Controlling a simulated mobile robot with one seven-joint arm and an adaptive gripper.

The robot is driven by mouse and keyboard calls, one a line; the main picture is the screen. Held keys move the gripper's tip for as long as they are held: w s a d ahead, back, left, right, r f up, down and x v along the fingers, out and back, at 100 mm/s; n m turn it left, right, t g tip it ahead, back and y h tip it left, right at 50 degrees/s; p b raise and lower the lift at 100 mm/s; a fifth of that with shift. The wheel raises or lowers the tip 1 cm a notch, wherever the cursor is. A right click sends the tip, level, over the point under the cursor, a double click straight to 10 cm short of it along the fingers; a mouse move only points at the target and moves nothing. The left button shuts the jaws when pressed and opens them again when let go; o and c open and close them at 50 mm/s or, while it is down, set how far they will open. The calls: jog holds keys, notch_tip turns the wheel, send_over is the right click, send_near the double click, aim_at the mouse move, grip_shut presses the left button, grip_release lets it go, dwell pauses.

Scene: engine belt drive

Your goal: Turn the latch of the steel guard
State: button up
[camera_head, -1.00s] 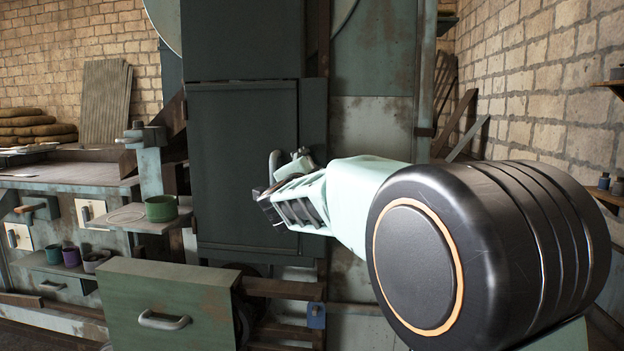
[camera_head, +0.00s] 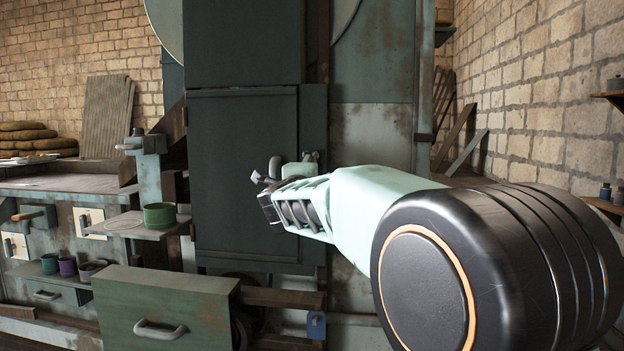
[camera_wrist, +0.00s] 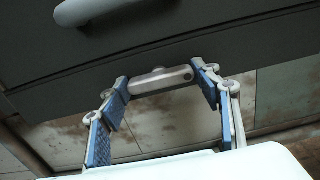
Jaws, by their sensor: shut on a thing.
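The steel guard (camera_head: 240,150) is a dark grey-green panel with a curved grey handle (camera_head: 274,167) near its right edge. In the wrist view, the handle (camera_wrist: 85,10) is at the upper left. The latch (camera_wrist: 160,80) is a short grey metal bar by the guard's edge, lying nearly level between my blue-padded fingers. My gripper (camera_wrist: 162,84) is shut on it, with one finger at each end. In the head view, my gripper (camera_head: 284,170) is just right of the handle, and its fingers and links largely hide the latch.
A green drawer front (camera_head: 165,310) stands out below the guard. A small shelf with a green cup (camera_head: 160,215) is at the left, near a workbench (camera_head: 65,183). My arm fills the right foreground. A brick wall (camera_head: 540,100) stands behind at the right.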

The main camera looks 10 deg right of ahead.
jog(key=o, duration=1.1)
jog(key=shift+o, duration=0.2)
jog(key=v, duration=0.7)
jog(key=shift+s, duration=0.25)
jog(key=shift+a, duration=0.15)
